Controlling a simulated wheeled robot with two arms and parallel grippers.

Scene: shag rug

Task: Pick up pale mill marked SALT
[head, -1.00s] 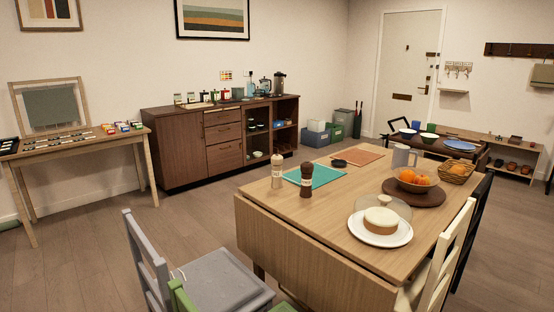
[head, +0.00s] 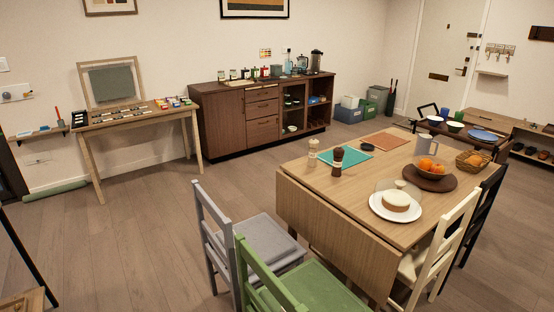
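The pale mill (head: 313,153) stands upright on the wooden dining table (head: 300,176), near its left end. Its lettering is too small to read. A dark brown mill (head: 337,161) stands upright just to its right and nearer to me. A teal placemat (head: 362,163) lies behind and right of the two mills. Neither of my grippers is in view.
A grey chair (head: 258,238) and a green chair (head: 300,285) stand on the table's near left side. A cream chair (head: 448,240) is at the right. A cake on a white plate (head: 380,207) and a bowl of oranges (head: 428,172) are on the table.

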